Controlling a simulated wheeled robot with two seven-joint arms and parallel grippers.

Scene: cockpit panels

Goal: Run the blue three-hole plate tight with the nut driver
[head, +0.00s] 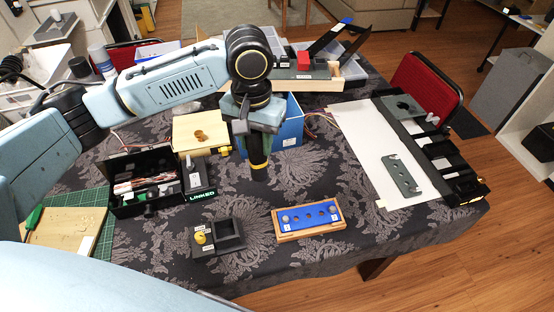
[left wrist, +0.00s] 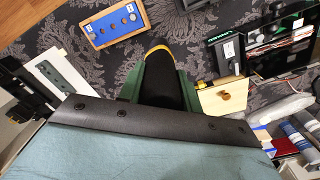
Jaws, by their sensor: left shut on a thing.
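The blue three-hole plate (head: 310,222) lies in a shallow wooden tray (head: 312,235) at the front middle of the table. It has dark round holes along its middle and a pale round piece with a small white label near each end. The plate also shows at the top of the left wrist view (left wrist: 115,19). My left gripper (head: 256,138) is shut on the nut driver (head: 258,170), a dark cylinder with a yellow band. It points down, above the table and behind and left of the plate, apart from it. The driver (left wrist: 165,78) hides part of the wrist view. My right gripper is out of view.
A dark block with a yellow knob and square recess (head: 218,237) stands left of the tray. A black toolbox (head: 148,180) is farther left, a blue box (head: 290,125) behind the driver. A white board (head: 370,150) with a grey plate (head: 402,175) lies right.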

